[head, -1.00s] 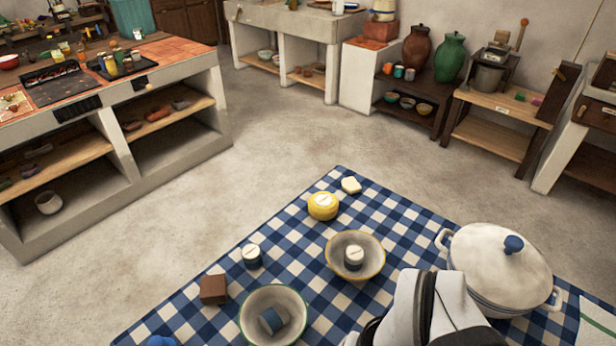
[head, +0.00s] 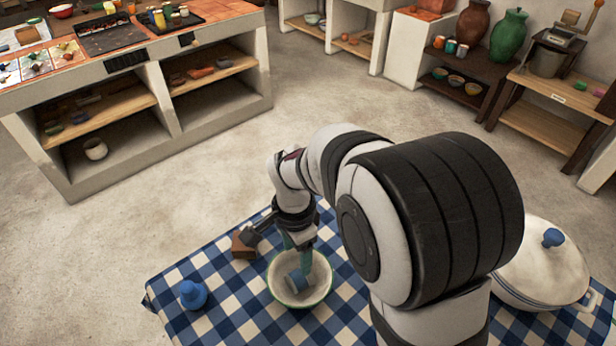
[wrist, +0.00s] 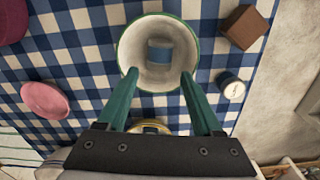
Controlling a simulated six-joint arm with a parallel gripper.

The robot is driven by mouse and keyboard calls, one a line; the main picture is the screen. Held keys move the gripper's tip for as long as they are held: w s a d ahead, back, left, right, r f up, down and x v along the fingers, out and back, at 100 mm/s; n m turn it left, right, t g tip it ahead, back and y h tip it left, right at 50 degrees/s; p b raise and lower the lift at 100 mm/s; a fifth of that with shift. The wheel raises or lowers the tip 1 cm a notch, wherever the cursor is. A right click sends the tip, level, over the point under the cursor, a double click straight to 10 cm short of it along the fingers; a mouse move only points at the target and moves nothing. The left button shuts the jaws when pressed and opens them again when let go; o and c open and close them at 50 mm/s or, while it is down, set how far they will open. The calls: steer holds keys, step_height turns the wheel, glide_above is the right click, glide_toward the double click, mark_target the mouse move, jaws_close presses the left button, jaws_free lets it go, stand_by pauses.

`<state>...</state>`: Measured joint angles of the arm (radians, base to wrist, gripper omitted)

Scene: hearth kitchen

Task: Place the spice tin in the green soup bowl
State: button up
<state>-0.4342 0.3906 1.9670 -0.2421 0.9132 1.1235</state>
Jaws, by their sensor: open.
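The green soup bowl, white with a green rim (head: 327,287), stands on the checked cloth; it also shows in the wrist view (wrist: 126,47). A tin with a blue-grey band (head: 298,281) lies tilted inside it, also seen in the wrist view (wrist: 160,53). My gripper (head: 298,243) is above the bowl, fingers pointing down. In the wrist view its green fingers (wrist: 158,75) are apart with nothing between them, near the bowl's rim. A similar tin with a pale lid (wrist: 232,87) is on the cloth beside the bowl. The labels are too small to read.
A brown block (head: 243,244) is behind and left of the bowl. A blue knobbed object (head: 192,294) is at the left. A white lidded pot (head: 540,265) is at the right. A pink round object (wrist: 46,99) shows in the wrist view. My arm hides the cloth's middle.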

mark_target(299, 275)
step_height(299, 275, down, 10)
steer(key=shift+w+d+f, duration=0.1)
steer(key=shift+d+f, duration=0.05)
jaws_close()
stand_by(0.3)
